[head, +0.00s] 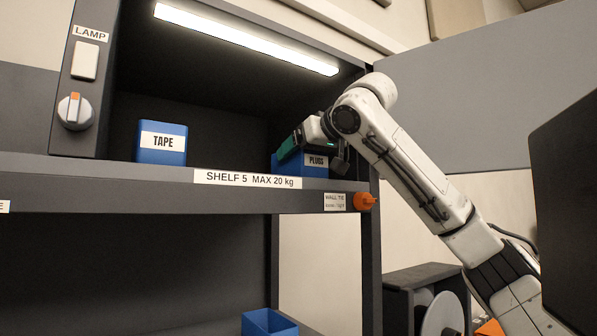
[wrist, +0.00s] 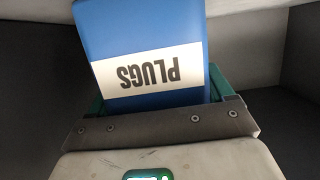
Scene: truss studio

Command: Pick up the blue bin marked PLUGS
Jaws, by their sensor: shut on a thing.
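The blue bin marked PLUGS (head: 314,170) is on the right part of the upper shelf, partly hidden by my gripper (head: 306,150). In the wrist view the same bin (wrist: 150,35) shows its white PLUGS label upside down. My gripper (wrist: 160,90) has its green fingers on either side of the bin, shut on it. I cannot tell whether the bin is resting on the shelf or slightly raised.
A blue bin marked TAPE (head: 162,143) stands on the left of the same shelf (head: 130,187). A lit lamp (head: 245,38) hangs above. An orange knob (head: 365,201) juts from the right post. Another blue bin (head: 268,322) is lower down.

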